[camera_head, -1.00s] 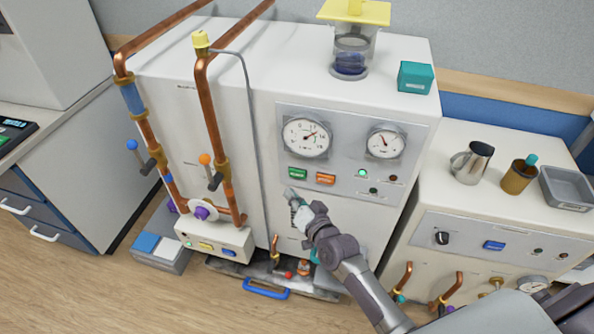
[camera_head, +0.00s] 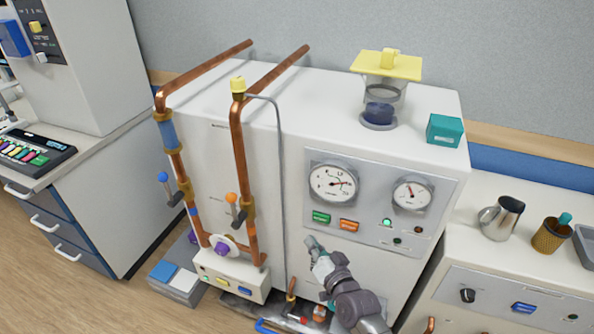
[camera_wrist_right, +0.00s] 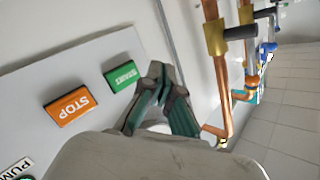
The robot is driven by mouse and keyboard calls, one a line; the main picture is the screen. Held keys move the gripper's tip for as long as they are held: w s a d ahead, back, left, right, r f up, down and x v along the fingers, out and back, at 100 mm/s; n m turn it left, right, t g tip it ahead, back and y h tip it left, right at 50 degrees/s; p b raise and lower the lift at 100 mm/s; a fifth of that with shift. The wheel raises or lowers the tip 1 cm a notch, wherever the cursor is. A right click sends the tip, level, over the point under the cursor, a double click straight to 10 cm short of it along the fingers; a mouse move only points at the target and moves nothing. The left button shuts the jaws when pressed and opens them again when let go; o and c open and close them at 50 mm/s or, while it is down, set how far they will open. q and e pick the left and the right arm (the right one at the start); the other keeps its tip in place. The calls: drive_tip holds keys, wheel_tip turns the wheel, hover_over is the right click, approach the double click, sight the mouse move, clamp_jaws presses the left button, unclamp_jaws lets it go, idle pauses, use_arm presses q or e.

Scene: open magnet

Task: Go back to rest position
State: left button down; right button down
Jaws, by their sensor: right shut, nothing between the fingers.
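My right gripper (camera_head: 312,243) is in front of the white cabinet (camera_head: 293,200), just below its gauge panel (camera_head: 370,240). It is shut and empty. In the right wrist view its closed fingers (camera_wrist_right: 160,84) point up, close to the green button (camera_wrist_right: 122,75) and the orange STOP button (camera_wrist_right: 71,104). Those buttons also show in the head view, green (camera_head: 321,217) and orange (camera_head: 348,224). I cannot tell whether the fingertips touch the panel. My left gripper is not in view.
Copper pipes (camera_head: 237,150) with valve levers stand left of the gripper. A glass vessel with a yellow lid (camera_head: 386,66) and a teal box (camera_head: 444,130) sit on the cabinet. A lower counter with a metal jug (camera_head: 501,218) is at right. Floor is free at lower left.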

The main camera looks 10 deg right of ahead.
drive_tip(key=shift+f, duration=0.1)
drive_tip(key=s+d+f+n+g+h, duration=0.1)
drive_tip(key=s+f+g, duration=0.2)
drive_tip(key=s+f, duration=0.55)
drive_tip(key=s+d+f+n+g, duration=0.15)
drive_tip(key=s+f, duration=0.35)
drive_tip(key=f, duration=0.6)
drive_tip(key=s+f+n+g+h, duration=0.15)
drive_tip(key=s+f+g, duration=0.35)
drive_tip(key=f, duration=0.5)
drive_tip(key=s+d+f+n+g, duration=0.1)
drive_tip(key=s+f, duration=0.3)
drive_tip(key=s, duration=0.6)
drive_tip(key=s+d+f+n+g+p, duration=0.1)
drive_tip(key=s+d+f+g, duration=0.1)
drive_tip(key=s, duration=0.8)
drive_tip(key=s+d+f+n+g, duration=0.1)
drive_tip(key=s+f, duration=0.4)
drive_tip(key=s, duration=0.5)
drive_tip(key=shift+s+d+f+n+g+h, duration=0.25)
drive_tip(key=shift+f+n+g+h, duration=0.1)
drive_tip(key=shift+g, duration=0.4)
